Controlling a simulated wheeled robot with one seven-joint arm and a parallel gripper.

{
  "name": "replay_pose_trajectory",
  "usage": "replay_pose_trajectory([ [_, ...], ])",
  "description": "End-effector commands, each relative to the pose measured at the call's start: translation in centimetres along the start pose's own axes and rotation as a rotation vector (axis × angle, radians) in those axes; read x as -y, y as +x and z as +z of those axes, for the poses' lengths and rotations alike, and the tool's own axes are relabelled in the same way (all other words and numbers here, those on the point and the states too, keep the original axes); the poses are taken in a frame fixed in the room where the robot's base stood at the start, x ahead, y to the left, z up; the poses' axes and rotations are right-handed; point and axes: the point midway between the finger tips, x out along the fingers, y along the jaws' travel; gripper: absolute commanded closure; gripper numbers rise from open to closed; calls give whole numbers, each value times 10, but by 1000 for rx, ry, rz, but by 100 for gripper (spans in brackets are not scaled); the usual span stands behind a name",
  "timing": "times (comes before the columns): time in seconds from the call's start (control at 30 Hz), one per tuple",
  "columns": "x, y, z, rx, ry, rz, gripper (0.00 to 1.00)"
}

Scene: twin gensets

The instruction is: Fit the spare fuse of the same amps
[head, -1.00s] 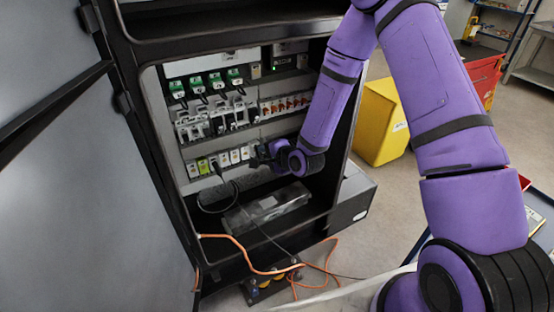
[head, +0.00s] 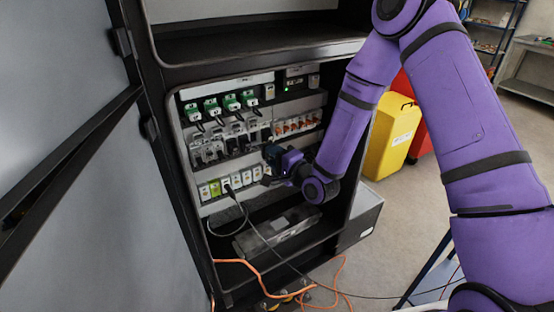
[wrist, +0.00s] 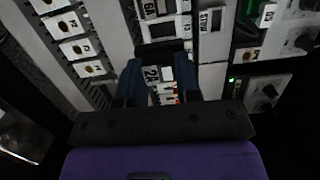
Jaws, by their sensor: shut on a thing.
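My gripper (head: 273,157) is inside the open cabinet, at the right end of the middle row of modules. In the wrist view its two dark blue fingers (wrist: 158,72) are shut on a small white labelled piece (wrist: 152,75). The label looks like "2A", but it is too small to be sure. I cannot tell whether this piece is seated in the row or free. The middle row has grey and white fuse holders (head: 208,150) and several orange-marked ones (head: 297,124). A lower row of white modules (head: 236,181) includes a yellow-green one (head: 214,188).
An orange cable (head: 262,270) hangs out in front. A yellow bin (head: 392,140) stands to the right.

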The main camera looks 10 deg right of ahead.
Motion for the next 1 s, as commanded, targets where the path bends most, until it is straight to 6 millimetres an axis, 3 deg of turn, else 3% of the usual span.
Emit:
replay_pose_trajectory([
  [0.6,0,42,-9,-1,0,-1,97],
  [1.0,0,59,-13,-1,0,0,97],
])
